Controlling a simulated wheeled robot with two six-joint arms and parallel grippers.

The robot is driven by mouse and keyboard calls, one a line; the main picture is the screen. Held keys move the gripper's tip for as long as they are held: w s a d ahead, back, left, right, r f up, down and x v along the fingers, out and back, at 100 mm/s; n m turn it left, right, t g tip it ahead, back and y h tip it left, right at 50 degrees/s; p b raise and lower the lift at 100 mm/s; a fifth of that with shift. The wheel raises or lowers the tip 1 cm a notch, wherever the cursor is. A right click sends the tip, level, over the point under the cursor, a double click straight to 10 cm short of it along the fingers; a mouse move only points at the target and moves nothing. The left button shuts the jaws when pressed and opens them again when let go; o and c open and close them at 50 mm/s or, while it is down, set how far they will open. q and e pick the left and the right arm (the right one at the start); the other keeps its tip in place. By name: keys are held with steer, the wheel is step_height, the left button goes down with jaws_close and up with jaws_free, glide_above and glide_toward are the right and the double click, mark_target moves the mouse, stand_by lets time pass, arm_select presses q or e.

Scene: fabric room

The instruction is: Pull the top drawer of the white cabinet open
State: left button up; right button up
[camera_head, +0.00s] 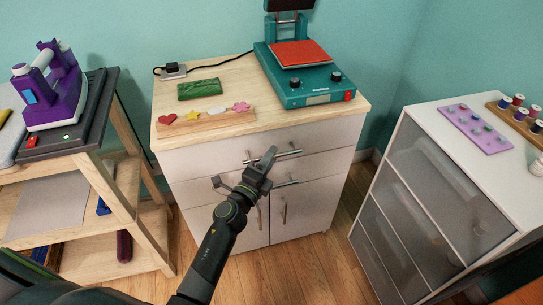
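The white cabinet (188,190) stands against the wall with a wooden top. Its top drawer (215,157) looks closed, with its front in line with the drawer front below. The top drawer's metal bar handle (291,153) runs across its front. My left gripper (268,156) reaches up from below, its fingertips at the middle of this handle and covering part of it. I cannot tell whether the fingers are around the bar or only in front of it, nor whether they are shut. My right gripper is not in view.
The second drawer's handle (286,183) lies just below, partly behind my gripper. A teal heat press (305,92) and wooden strip (205,121) sit on top. A wooden shelf with a purple iron (50,90) stands left, a grey-drawered unit (425,160) right. Floor shows between them.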

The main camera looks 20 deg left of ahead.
arm_select(q)
steer(key=shift+w+d, duration=0.1)
steer(key=shift+w, duration=0.45)
jaws_close()
